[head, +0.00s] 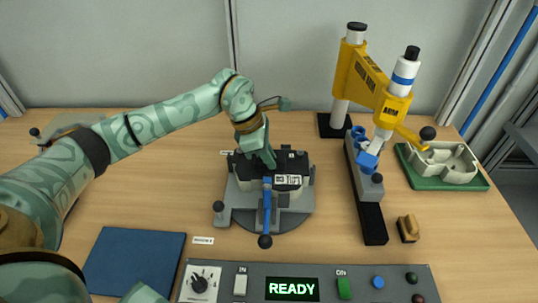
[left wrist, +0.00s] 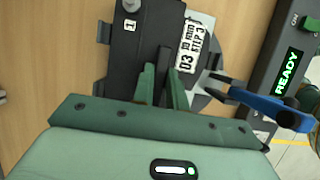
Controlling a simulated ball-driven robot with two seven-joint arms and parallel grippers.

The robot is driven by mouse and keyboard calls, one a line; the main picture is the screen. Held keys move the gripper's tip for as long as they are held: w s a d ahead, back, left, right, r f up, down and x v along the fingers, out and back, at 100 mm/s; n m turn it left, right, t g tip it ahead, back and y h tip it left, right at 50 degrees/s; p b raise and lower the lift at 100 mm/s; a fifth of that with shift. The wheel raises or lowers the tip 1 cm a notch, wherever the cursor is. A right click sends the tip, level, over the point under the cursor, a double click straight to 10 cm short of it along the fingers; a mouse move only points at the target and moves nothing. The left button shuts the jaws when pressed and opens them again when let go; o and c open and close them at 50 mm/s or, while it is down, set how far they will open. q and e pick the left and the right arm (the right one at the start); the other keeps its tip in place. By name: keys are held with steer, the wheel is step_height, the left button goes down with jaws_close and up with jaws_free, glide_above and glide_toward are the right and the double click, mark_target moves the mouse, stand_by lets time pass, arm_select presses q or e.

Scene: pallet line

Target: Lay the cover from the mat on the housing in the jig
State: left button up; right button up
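The black cover (head: 292,164), with a white label, lies over the pale housing (head: 249,180) in the grey jig (head: 238,205). The cover also shows in the left wrist view (left wrist: 124,60), with its label and a raised rib. My left gripper (head: 269,160) reaches down onto the cover. In the left wrist view its fingers (left wrist: 163,85) stand on both sides of the rib and appear shut on it. Whether the cover is fully seated cannot be told. The blue mat (head: 135,262) is bare. My right gripper is not in view.
A blue-handled clamp (head: 267,208) stands at the jig's front. A yellow arm press (head: 370,75) stands right of the jig. A green tray (head: 425,183) holds a beige part. A brush (head: 408,228) lies nearby. The control panel (head: 330,272) at the front reads READY.

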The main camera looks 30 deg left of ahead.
arm_select(q)
steer(key=o, duration=0.4)
steer(key=p+v, duration=0.2)
steer(key=v, duration=1)
steer(key=shift+d+r, duration=0.1)
steer(key=shift+r, duration=0.05)
